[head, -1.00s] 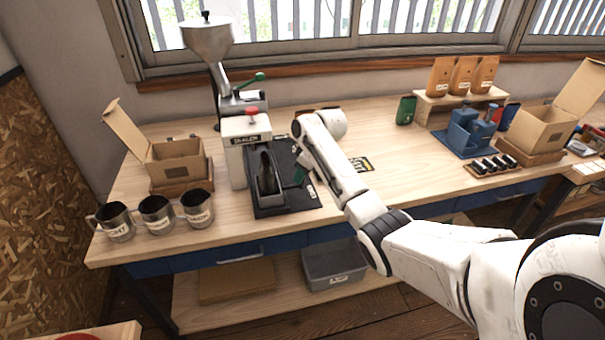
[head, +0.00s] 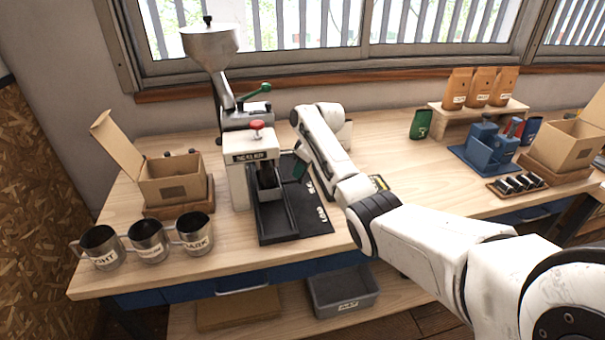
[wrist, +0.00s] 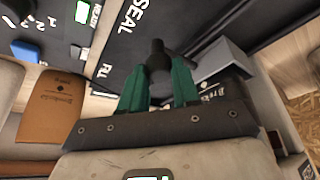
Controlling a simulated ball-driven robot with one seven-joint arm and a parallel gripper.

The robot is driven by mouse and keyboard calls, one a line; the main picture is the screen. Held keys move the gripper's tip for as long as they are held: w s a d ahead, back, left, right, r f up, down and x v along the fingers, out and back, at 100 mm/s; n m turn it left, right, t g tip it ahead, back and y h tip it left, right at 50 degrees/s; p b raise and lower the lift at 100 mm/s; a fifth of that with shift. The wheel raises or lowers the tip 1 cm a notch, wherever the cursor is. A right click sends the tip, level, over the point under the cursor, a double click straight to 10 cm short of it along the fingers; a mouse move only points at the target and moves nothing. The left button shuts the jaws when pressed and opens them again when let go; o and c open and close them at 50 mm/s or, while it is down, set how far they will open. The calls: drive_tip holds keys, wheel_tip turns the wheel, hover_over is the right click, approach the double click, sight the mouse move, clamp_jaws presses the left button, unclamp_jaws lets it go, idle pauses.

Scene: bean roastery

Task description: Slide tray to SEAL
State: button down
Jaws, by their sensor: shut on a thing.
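The sealer (head: 250,172) is a white press with a red knob, on a black base (head: 285,225) with white lettering. The dark tray (head: 268,194) sits in the base's track, at its back end under the press head. My gripper (head: 300,168) is at the tray's right side, mostly hidden by my arm in the head view. In the wrist view my gripper's green fingers (wrist: 158,82) are shut on a dark knob (wrist: 157,58), taken to be the tray's handle. The white word SEAL (wrist: 130,28) shows on the base just beyond the knob.
Several metal cups (head: 148,240) stand at the bench's front left. An open carton (head: 172,182) is behind them. A grinder (head: 212,45) stands behind the sealer. Orange bags (head: 480,88) and a blue holder (head: 485,145) are at right. The front of the track is empty.

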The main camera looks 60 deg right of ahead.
drive_tip(key=c, duration=0.8)
unclamp_jaws()
drive_tip(key=shift+r, duration=0.1)
drive_tip(key=v, duration=1)
drive_tip(key=shift+s+r+b, duration=0.1)
drive_tip(key=shift+r+b, duration=0.2)
drive_tip(key=shift+b, duration=0.05)
